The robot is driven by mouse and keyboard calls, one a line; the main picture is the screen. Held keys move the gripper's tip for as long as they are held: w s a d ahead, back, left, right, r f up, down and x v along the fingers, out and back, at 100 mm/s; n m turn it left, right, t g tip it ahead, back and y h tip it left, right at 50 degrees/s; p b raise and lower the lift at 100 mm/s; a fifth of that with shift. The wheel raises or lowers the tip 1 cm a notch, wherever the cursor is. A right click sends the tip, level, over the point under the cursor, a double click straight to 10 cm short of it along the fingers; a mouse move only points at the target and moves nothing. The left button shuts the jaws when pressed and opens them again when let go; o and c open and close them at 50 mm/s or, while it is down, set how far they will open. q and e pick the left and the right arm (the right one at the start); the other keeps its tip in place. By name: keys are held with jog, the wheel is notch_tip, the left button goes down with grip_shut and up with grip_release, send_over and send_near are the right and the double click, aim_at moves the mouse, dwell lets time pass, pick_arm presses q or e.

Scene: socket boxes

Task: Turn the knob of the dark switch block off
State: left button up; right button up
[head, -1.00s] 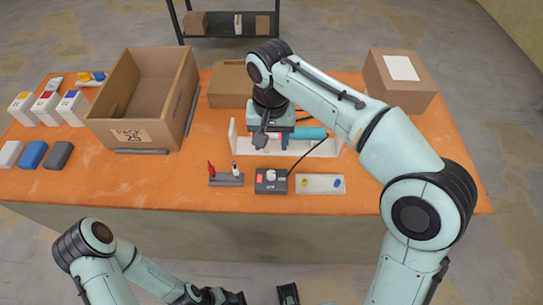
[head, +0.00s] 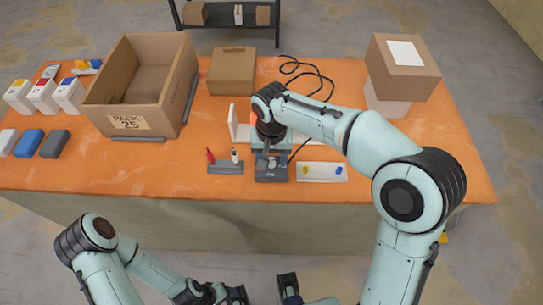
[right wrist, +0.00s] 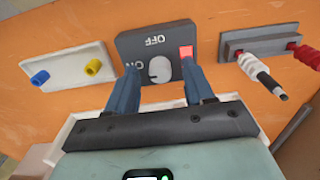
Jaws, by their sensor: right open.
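The dark switch block (head: 271,175) sits near the table's front edge, partly under my right gripper (head: 270,158) in the head view. In the right wrist view the block (right wrist: 127,47) shows OFF and ON labels, a lit red lamp (right wrist: 186,52) and a round white knob (right wrist: 159,69). My right gripper (right wrist: 160,80) is open, its two blue fingers on either side of the knob with gaps between. Whether the fingertips reach knob height is unclear. My left arm is at the bottom of the head view; its gripper's opening cannot be made out.
A grey holder (head: 225,168) with red and white probes stands left of the block. A pale plate (head: 322,172) with yellow and blue pegs lies right of it. A black cable runs from the block. The open PACK 25 carton (head: 140,85) stands further left.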

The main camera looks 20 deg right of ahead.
grip_shut()
jog(key=m, duration=0.4)
jog(key=shift+r+m+p, duration=0.1)
jog(key=shift+m+p, duration=0.3)
jog(key=m, duration=0.4)
jog(key=shift+m, duration=0.3)
jog(key=m+p, duration=0.1)
jog(key=m, duration=0.3)
jog(key=shift+m, duration=2.3)
